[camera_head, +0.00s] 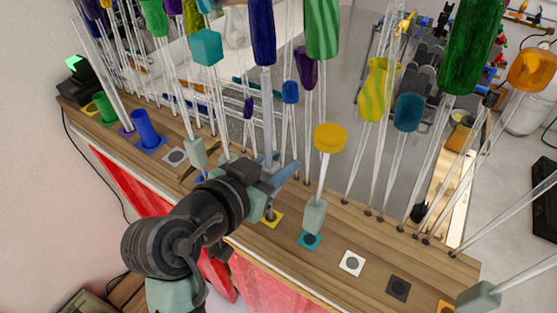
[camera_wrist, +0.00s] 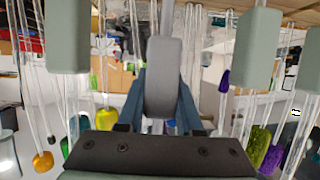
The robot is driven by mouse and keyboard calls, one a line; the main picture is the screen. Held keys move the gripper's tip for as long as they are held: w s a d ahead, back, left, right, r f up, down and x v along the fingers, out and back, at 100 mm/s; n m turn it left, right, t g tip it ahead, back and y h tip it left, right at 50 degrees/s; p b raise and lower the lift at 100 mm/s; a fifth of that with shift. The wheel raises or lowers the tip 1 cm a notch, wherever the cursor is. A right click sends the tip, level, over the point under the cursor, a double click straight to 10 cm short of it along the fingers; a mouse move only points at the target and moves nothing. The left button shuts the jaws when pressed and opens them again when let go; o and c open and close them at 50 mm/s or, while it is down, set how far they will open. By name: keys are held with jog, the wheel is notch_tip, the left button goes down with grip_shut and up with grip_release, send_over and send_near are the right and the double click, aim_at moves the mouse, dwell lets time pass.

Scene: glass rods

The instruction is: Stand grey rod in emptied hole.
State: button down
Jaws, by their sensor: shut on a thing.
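My gripper (camera_head: 275,175) is shut on the grey rod (camera_head: 268,115), which stands roughly upright above it in the head view. In the wrist view, its grey block (camera_wrist: 163,78) sits between my gripper's blue-grey fingers (camera_wrist: 163,105). A yellow-marked hole (camera_head: 272,219) lies just below and in front of my gripper. A teal-marked hole (camera_head: 309,242), a white-marked hole (camera_head: 351,263) and a dark grey-marked hole (camera_head: 397,289) follow to the right on the wooden board (camera_head: 335,228). The rod's lower end is hidden, and I cannot tell which hole is the emptied one.
A yellow-topped rod (camera_head: 330,138) with a pale grey-green block (camera_head: 315,216) stands close to the right of my gripper. Another block (camera_head: 196,153) is close to the left. Many tall glass rods crowd the back. A blue cylinder (camera_head: 146,128) stands at the left.

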jog(key=shift+f+b, duration=1)
jog(key=shift+f, duration=0.65)
jog(key=c, duration=0.5)
grip_release()
jog(key=shift+s+b, duration=0.1)
jog(key=shift+b, duration=0.2)
jog(key=b+v, duration=0.2)
jog(key=v, duration=1)
jog(key=shift+s+a+r+b, duration=0.15)
jog(key=shift+s+a+b, duration=0.1)
jog(key=shift+s+b, duration=0.05)
